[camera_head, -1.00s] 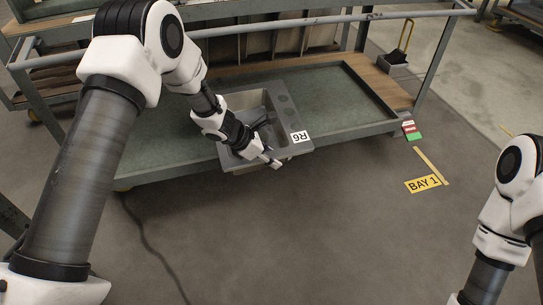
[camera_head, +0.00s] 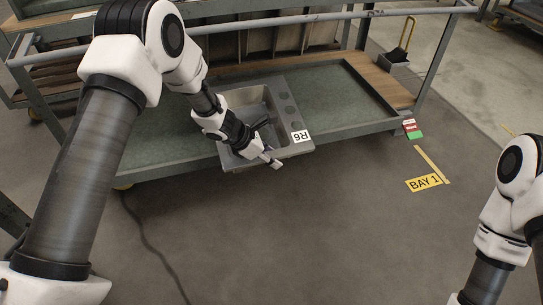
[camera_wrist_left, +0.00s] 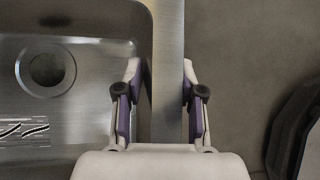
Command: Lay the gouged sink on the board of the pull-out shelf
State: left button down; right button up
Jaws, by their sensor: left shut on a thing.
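The grey sink (camera_head: 287,118) has a white R6 label and shows at the front of the rack in the head view. Its near part overhangs the shelf's front rail; whether its underside touches the green board (camera_head: 335,95) is hidden. My left gripper (camera_head: 270,160) is shut on the sink's near rim. In the left wrist view the fingers (camera_wrist_left: 160,95) straddle the rim, with the basin and round drain hole of the sink (camera_wrist_left: 95,75) to the left. Dark and pale gouge marks (camera_wrist_left: 25,130) show on the basin floor. Only part of my right arm shows; its gripper is out of view.
A grey rail (camera_head: 330,17) crosses above the shelf, with upright panels (camera_head: 290,38) behind. A red and green tag (camera_head: 411,129) hangs at the shelf's right corner. The board is bare right and left of the sink. A yellow BAY 1 sign (camera_head: 423,183) marks the open floor.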

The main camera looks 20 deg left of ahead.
pick_arm(q)
jog(key=shift+s+f, duration=0.15)
jog(key=shift+f, duration=0.15)
jog(key=c, duration=0.6)
grip_release()
jog(key=shift+f, duration=0.1)
jog(key=shift+c, duration=0.2)
jog(key=v, duration=1.2)
